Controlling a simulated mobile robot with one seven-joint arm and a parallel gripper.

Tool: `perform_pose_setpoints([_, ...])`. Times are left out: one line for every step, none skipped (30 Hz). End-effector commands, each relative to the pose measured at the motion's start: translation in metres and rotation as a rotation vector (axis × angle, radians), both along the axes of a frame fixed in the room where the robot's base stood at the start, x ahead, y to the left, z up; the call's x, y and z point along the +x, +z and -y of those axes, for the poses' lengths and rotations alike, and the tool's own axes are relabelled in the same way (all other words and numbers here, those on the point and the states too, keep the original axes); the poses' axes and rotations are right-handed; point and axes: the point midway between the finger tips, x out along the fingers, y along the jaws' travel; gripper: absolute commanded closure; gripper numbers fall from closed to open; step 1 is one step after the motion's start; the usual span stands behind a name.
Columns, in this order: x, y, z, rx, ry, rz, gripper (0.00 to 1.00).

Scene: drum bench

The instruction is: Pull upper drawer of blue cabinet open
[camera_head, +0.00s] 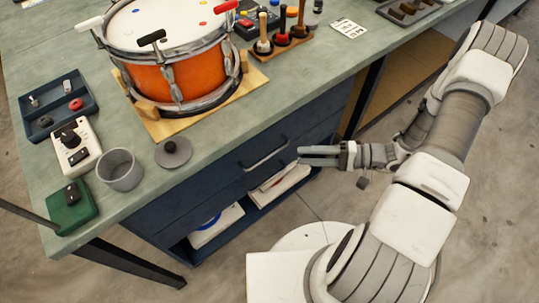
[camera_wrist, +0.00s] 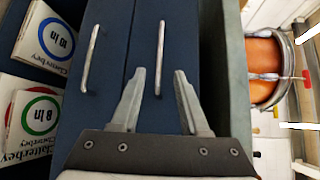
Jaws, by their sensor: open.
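The dark blue cabinet (camera_head: 225,170) is under the bench top. Its upper drawer (camera_wrist: 172,110) looks shut, with a grey bar handle (camera_head: 263,155) on its front. In the wrist view the picture is turned sideways, and the upper handle (camera_wrist: 161,50) lies between my two fingertips. My gripper (camera_head: 301,156) is open and empty, its fingers pointing at the drawer front. In the head view a gap shows between the fingertips and the handle. The lower drawer's handle (camera_wrist: 91,58) is beside it in the wrist view.
An open shelf below the drawers holds boxed drumheads (camera_wrist: 45,38). The bench top (camera_head: 225,120) carries an orange drum (camera_head: 165,80), a grey cup (camera_head: 120,170) and a round grey weight (camera_head: 173,153). A dark bench leg (camera_head: 362,95) stands right of the cabinet. Floor in front is open.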

Motion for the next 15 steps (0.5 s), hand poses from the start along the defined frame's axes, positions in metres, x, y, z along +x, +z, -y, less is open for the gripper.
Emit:
perform_pose_setpoints([0.001,-0.003,-0.012,0.002,0.003,-0.002,0.55])
perform_pose_setpoints([0.002,-0.004,-0.019,0.001,0.005,-0.002,0.55])
perform_pose_setpoints([0.004,-0.005,-0.027,0.001,0.005,-0.002,0.55])
perform_pose_setpoints([0.005,-0.006,-0.034,0.002,0.004,-0.002,0.55])
perform_pose_setpoints([0.006,-0.007,-0.04,0.001,0.005,-0.003,0.55])
perform_pose_setpoints([0.008,-0.008,-0.048,0.001,0.004,-0.002,0.55])
perform_pose_setpoints([0.008,-0.009,-0.055,0.001,0.005,-0.002,0.55])
perform_pose_setpoints([0.01,-0.01,-0.06,0.001,0.004,-0.001,0.55])
perform_pose_setpoints([0.011,-0.011,-0.068,0.001,0.005,-0.002,0.55])
perform_pose_setpoints([0.012,-0.012,-0.073,0.0,0.004,-0.003,0.55])
perform_pose_setpoints([0.013,-0.012,-0.078,0.0,0.004,-0.002,0.55])
perform_pose_setpoints([0.014,-0.013,-0.083,0.0,0.003,-0.001,0.55])
perform_pose_setpoints([0.015,-0.014,-0.087,0.0,0.003,-0.001,0.55])
perform_pose_setpoints([0.016,-0.014,-0.091,0.0,0.003,-0.001,0.55])
perform_pose_setpoints([0.017,-0.015,-0.095,-0.001,0.001,0.0,0.55])
